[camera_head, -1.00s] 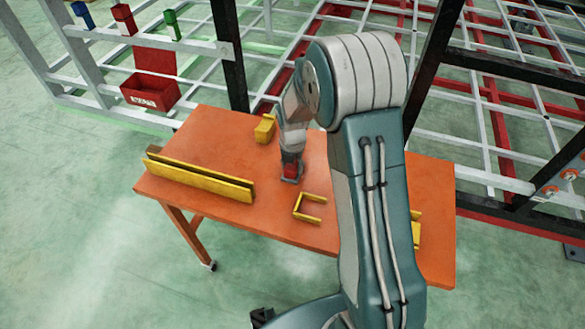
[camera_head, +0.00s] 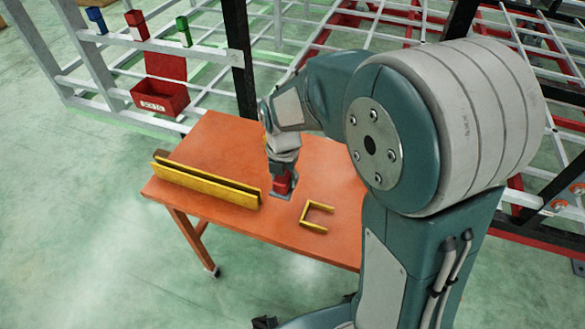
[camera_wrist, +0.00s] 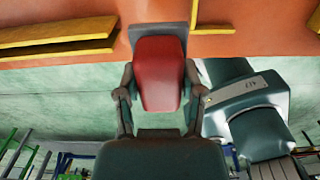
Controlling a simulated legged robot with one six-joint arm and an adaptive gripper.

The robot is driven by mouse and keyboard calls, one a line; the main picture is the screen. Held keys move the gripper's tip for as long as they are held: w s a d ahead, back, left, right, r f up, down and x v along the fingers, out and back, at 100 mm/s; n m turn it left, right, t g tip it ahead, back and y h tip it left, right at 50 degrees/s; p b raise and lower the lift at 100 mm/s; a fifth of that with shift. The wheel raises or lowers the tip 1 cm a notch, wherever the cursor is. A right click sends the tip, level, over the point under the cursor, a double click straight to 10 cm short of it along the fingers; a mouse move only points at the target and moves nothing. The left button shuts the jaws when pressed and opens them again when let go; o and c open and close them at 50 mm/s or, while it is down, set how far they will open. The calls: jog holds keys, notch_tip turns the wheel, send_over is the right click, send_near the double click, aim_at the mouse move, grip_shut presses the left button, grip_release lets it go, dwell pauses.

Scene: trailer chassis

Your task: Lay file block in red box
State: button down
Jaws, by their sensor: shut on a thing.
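The file block (camera_wrist: 158,75), a red body on a flat grey base, is held between the fingers of my gripper (camera_wrist: 158,92) in the wrist view. In the head view my gripper (camera_head: 284,168) points down at the orange table with the file block (camera_head: 283,184) under it. The block looks upright, on or just above the tabletop; I cannot tell if it touches. The red box (camera_head: 160,98), an open bin with a white label, hangs from the white frame at the back left, well away from my gripper.
A long yellow channel (camera_head: 205,184) lies left of the block on the orange table (camera_head: 225,140). A yellow U-shaped bracket (camera_head: 318,216) lies right of it. Blue, red and green holders stand on the frame above the box. A black post (camera_head: 239,60) rises behind the table.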

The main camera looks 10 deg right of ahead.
aim_at(279, 195)
jog(key=s+a, duration=0.1)
jog(key=s+r, duration=0.1)
jog(key=shift+s+a+r, duration=0.2)
jog(key=shift+s+a, duration=0.2)
jog(key=shift+w+d+f+m, duration=0.1)
jog(key=shift+w+f+m, duration=0.05)
jog(key=shift+w+m, duration=0.5)
jog(key=w+d+f+m, duration=0.2)
jog(key=w+m, duration=0.3)
jog(key=m, duration=0.3)
jog(key=w+d+f+m, duration=0.2)
jog(key=w+m, duration=0.3)
jog(key=m, duration=0.4)
jog(key=w+d+f+m, duration=0.3)
jog(key=w+m, duration=0.2)
jog(key=m, duration=0.4)
jog(key=shift+w+f, duration=0.2)
jog(key=shift+w, duration=0.2)
jog(key=shift+w+d+f+m, duration=0.3)
jog(key=shift+w+m, duration=0.15)
jog(key=shift+m, duration=0.5)
